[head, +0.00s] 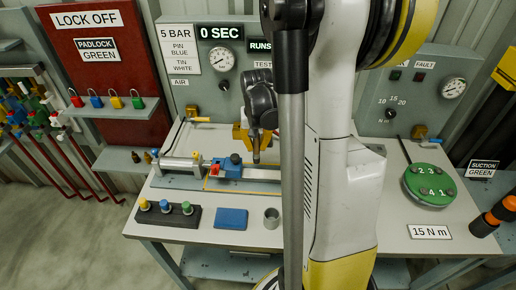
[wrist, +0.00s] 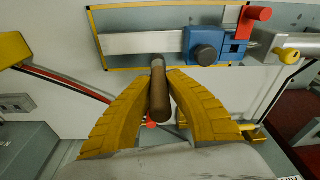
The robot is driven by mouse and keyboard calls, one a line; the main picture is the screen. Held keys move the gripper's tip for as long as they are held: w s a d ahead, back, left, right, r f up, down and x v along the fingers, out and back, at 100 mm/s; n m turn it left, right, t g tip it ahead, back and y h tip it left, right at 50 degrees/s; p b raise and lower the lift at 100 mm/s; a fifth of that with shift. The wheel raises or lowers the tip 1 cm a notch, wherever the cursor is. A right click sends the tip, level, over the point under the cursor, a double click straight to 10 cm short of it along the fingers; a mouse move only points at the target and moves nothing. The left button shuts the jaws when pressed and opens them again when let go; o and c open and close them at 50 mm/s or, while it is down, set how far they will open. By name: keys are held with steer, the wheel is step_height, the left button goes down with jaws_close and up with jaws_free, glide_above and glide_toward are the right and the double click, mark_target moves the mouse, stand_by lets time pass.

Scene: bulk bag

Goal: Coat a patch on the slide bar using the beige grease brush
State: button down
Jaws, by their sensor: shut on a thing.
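My gripper (wrist: 160,80) has yellow ribbed fingers shut on a brown-handled brush (wrist: 159,102), the grease brush as far as I can tell. Its pale tip is at the lower edge of the silver slide bar (wrist: 130,43) in the wrist view; I cannot tell whether it touches. A yellow outline (wrist: 97,66) frames this stretch of bar. In the head view my gripper (head: 255,132) is above the slide bar (head: 262,174), with the brush (head: 256,152) pointing down. My arm hides the bar's right part.
On the bench front are a dark rack (head: 167,213) with coloured-topped pieces, a blue pad (head: 231,219) and a grey cup (head: 272,217). A green disc (head: 430,185) lies at right. Gauge panels stand behind. A shelf of padlocks (head: 110,111) is at left.

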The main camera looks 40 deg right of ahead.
steer(key=shift+w+d+r, duration=0.1)
steer(key=shift+r, duration=0.45)
steer(key=shift+r+p, duration=1.4)
steer(key=shift+r, duration=0.25)
